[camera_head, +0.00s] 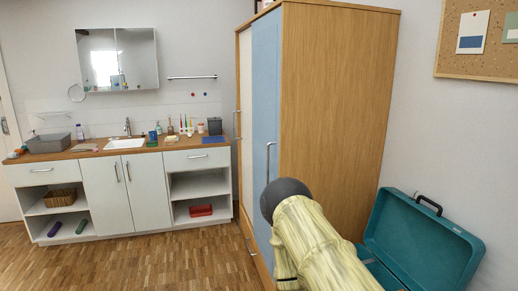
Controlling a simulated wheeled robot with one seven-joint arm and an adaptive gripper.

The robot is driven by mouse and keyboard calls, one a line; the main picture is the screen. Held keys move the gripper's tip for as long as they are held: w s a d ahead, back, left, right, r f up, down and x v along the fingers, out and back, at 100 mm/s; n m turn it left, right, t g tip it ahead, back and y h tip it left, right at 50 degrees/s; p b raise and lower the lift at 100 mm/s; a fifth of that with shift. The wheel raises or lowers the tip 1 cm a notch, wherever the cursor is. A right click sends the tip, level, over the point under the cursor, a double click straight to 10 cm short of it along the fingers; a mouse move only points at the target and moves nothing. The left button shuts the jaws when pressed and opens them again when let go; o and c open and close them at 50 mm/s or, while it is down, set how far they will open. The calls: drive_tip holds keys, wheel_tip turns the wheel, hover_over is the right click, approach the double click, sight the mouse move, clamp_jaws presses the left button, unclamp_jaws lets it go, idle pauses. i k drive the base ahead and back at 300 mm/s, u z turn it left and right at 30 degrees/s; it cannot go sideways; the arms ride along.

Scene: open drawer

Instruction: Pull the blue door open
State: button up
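The blue door (265,110) is the nearer front panel of a tall wooden wardrobe (330,110). It looks closed, flush with the wardrobe's front. A vertical metal handle (268,163) is on its near side. A white door (245,95) with its own handle is beside it to the left. My arm reaches in from the bottom right, and its dark rounded part overlaps the lower wardrobe just below the handle in the picture. My gripper's fingers do not show, so I cannot tell whether they touch anything.
An open teal case (425,240) stands right of the wardrobe. A low drawer handle (250,245) is under the doors. A sink counter (75,155) with white cabinets lines the back wall. The wooden floor (170,262) before the wardrobe is clear.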

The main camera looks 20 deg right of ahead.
sight(267, 31)
drive_tip(key=i, duration=1.05)
drive_tip(key=u, duration=2.2)
drive_tip(key=i, duration=1.8)
drive_tip(key=z, duration=3.55)
drive_tip(key=i, duration=0.5)
